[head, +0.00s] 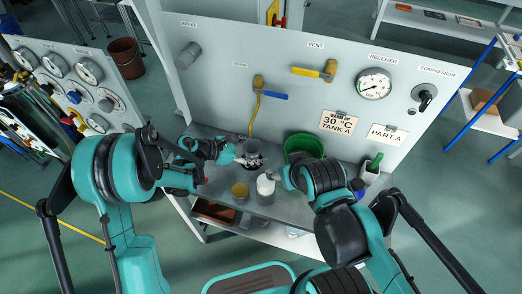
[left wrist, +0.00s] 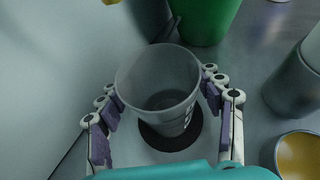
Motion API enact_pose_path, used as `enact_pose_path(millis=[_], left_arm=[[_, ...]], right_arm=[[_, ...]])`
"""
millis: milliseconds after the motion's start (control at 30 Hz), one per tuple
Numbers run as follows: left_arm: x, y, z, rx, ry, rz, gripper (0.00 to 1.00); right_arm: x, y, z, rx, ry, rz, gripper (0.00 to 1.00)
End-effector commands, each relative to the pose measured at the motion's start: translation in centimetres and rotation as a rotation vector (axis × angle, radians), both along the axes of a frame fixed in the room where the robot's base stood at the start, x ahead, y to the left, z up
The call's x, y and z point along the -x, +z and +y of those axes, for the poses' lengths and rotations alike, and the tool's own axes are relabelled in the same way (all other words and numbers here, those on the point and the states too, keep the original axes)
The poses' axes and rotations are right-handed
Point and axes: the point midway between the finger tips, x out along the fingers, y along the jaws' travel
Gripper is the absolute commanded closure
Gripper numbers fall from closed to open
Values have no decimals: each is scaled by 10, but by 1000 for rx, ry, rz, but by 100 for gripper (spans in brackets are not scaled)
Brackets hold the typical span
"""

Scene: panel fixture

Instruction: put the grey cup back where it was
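The grey cup (left wrist: 160,85) is see-through and stands upright between the two fingers of my left gripper (left wrist: 160,105) in the left wrist view. In the head view the cup (head: 252,148) is at my left gripper (head: 240,157), over the dark spot. My right gripper (head: 281,174) is beside a white-topped grey canister (head: 265,188); its fingers are too small to read.
A yellow-filled cup (head: 240,191) stands on the grey shelf (head: 290,210) in front of the grey cup. A green bucket (head: 303,145) stands behind to the right. The upright panel (head: 310,105) with a gauge and valves closes off the back.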

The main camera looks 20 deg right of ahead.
Motion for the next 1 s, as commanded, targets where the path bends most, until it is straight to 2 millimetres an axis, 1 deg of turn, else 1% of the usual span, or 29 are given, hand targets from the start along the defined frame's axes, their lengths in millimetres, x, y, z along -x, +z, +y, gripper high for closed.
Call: enact_pose_path(millis=[33,200,300,400,500,600,1000], left_arm=[[0,8,11,0,4,1,35],[2,26,47,0,4,1,35],[3,35,65,0,4,0,35],[4,42,78,0,3,1,35],[4,45,87,0,1,0,35],[5,47,91,0,0,0,35],[5,47,92,0,-1,0,35]], right_arm=[[0,6,0,0,0,0,38],[0,17,0,0,0,0,38],[0,22,0,0,0,0,38],[0,25,0,0,0,0,38],[0,27,0,0,0,0,38],[0,28,0,0,0,0,38],[0,28,0,0,0,0,38]])
